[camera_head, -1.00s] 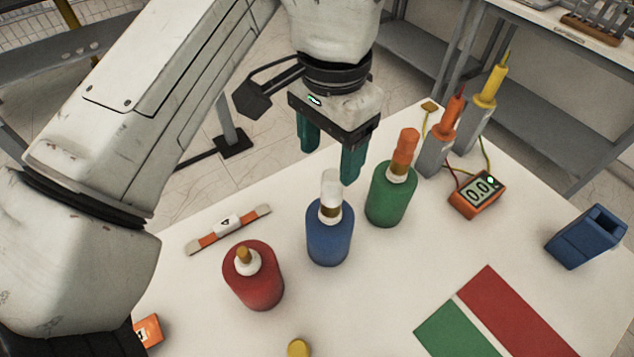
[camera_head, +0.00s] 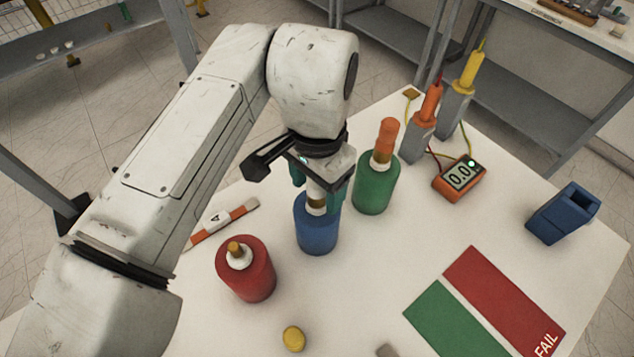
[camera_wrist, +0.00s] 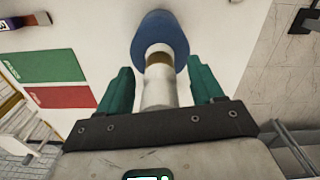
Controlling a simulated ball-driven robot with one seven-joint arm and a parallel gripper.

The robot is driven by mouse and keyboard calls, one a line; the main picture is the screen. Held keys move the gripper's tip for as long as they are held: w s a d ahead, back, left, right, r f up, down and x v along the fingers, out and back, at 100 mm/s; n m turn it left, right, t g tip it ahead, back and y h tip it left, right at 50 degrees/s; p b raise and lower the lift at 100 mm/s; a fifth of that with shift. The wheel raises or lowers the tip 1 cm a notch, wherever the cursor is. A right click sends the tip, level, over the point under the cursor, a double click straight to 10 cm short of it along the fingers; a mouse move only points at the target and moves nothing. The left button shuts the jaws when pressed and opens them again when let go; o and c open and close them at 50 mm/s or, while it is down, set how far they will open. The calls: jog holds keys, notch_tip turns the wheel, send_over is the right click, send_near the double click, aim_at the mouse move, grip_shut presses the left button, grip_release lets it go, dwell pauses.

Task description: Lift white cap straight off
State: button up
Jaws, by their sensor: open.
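The white cap (camera_wrist: 159,92) tops the blue cylinder (camera_head: 317,232), with a brass band (camera_head: 315,202) below it. In the head view my gripper and wrist hide most of the cap. My gripper (camera_wrist: 160,88) is open, with one green finger on each side of the cap. In the wrist view, gaps show between the cap and both fingers. In the head view my gripper (camera_head: 318,196) is low over the blue cylinder, its fingers pointing down.
A green cylinder with an orange cap (camera_head: 384,140) stands close to the right. A red cylinder (camera_head: 246,272) stands front left. A meter (camera_head: 459,177), probes, a blue holder (camera_head: 563,213) and red and green pads (camera_head: 503,300) lie to the right. A yellow cap (camera_head: 293,338) lies in front.

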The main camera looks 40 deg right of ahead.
jog(key=shift+c, duration=0.4)
jog(key=c, duration=1)
jog(key=shift+r+b, duration=0.4)
jog(key=shift+r, duration=0.4)
jog(key=s+d+r+p, duration=0.1)
jog(key=s+r, duration=0.3)
jog(key=r, duration=0.2)
jog(key=s+d+r+p, duration=0.2)
jog(key=s+r, duration=0.2)
jog(key=r, duration=0.2)
jog(key=s+d+r+p, duration=0.2)
jog(key=s+r, duration=0.3)
jog(key=r, duration=0.1)
jog(key=shift+d+r, duration=0.25)
